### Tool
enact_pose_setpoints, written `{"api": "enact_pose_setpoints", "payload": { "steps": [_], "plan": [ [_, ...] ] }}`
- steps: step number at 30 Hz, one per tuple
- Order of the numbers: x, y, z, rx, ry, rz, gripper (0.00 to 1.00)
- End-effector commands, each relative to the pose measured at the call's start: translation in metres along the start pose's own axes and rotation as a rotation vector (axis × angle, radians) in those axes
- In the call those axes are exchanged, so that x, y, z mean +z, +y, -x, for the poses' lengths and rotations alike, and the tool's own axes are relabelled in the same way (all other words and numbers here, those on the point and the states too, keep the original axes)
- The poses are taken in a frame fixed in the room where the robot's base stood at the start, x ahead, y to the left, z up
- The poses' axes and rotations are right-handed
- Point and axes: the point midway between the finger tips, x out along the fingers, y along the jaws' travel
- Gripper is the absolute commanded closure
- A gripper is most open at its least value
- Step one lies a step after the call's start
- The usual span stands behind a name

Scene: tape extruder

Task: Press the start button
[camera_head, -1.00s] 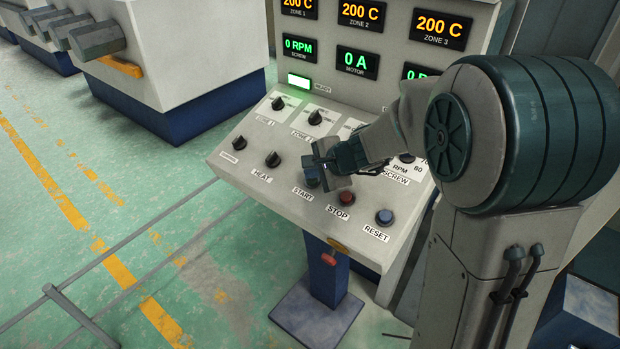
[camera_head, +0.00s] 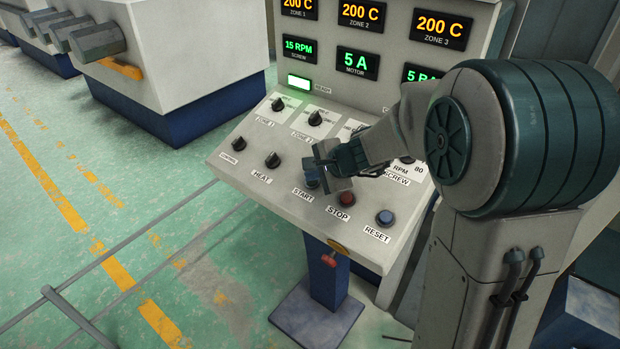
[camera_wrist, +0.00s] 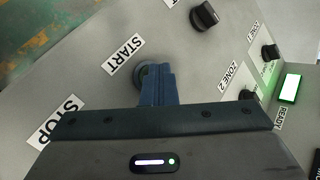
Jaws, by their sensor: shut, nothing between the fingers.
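The start button (camera_head: 311,180) is on the sloped panel of the console, above its START label (camera_head: 303,195). My gripper (camera_head: 322,164) is shut and empty, with its fingertips at the button. In the wrist view the fingers (camera_wrist: 156,78) lie over most of the button (camera_wrist: 141,71), and only part of its round rim shows. They look to be touching it, but the exact contact is hidden. The displays above read 15 RPM (camera_head: 299,48) for the screw and 5 A (camera_head: 357,63) for the motor. The READY light (camera_head: 299,82) is lit green.
A red stop button (camera_head: 347,198) and a blue reset button (camera_head: 384,217) sit to the right on the panel. Dark knobs, among them the HEAT knob (camera_head: 272,160), stand left and above. My arm covers the panel's right part.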

Motion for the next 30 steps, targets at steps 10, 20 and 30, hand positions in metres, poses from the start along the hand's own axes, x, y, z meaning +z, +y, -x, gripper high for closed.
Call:
{"api": "enact_pose_setpoints", "payload": {
  "steps": [10, 20, 30],
  "plan": [
    [0.009, -0.009, 0.013, -0.001, 0.000, 0.000, 1.00],
    [0.009, -0.009, 0.013, 0.000, 0.000, 0.000, 1.00],
    [0.022, -0.024, 0.032, 0.000, -0.001, 0.001, 1.00]
  ]
}}
